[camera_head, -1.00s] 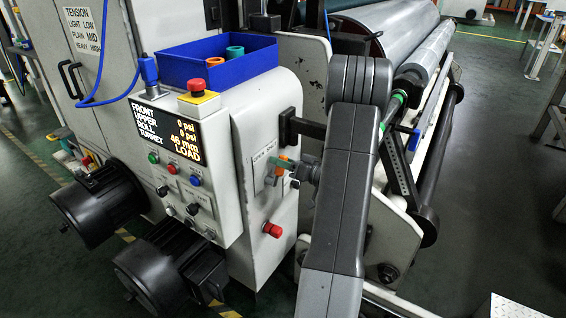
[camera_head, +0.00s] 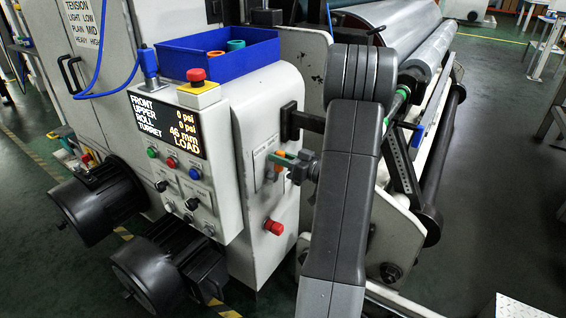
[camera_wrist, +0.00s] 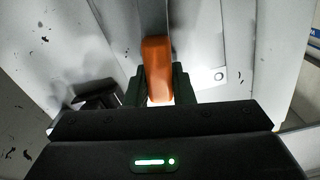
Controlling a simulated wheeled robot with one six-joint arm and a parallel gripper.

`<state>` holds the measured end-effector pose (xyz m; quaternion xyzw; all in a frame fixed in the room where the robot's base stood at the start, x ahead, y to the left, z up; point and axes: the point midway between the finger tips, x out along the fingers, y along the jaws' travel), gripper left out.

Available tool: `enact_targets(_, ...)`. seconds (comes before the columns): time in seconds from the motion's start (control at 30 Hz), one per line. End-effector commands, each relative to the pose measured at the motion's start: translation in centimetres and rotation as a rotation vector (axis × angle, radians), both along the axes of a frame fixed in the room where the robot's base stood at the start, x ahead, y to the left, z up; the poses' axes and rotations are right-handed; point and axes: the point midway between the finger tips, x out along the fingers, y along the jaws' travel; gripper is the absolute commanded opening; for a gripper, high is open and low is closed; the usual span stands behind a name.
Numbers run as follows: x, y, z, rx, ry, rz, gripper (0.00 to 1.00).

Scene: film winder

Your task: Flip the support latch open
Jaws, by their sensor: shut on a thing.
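The support latch shows as an orange handle (camera_wrist: 157,68) on a grey strip in the wrist view, in front of a pale metal panel. In the head view its orange part (camera_head: 279,156) is small, on the side of the white machine cabinet. My gripper (camera_wrist: 158,92) is shut on the orange handle, with dark fingers on both sides of it. In the head view my gripper (camera_head: 290,162) is at the handle, and my arm rises to its right. The fingers and my arm hide part of the latch.
A red knob (camera_head: 273,227) sticks out below the latch. A black bracket (camera_head: 289,121) juts out above it. A control panel (camera_head: 176,170) with buttons is to the left, and a blue bin (camera_head: 215,64) sits on top. Large rollers (camera_head: 420,60) are behind my arm.

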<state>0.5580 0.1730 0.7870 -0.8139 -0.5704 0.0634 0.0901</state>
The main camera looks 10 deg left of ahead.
Motion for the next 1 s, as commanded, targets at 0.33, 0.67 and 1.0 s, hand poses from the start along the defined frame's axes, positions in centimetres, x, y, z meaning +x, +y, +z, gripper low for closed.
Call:
enact_targets(0.33,-2.2,0.8,-0.4,-0.111,-0.311,0.0,0.0)
enact_targets(0.67,-3.8,1.4,-0.8,-0.2,-0.555,0.0,0.0)
enact_targets(1.0,-4.6,1.7,-0.9,-0.249,-0.687,0.0,0.0)
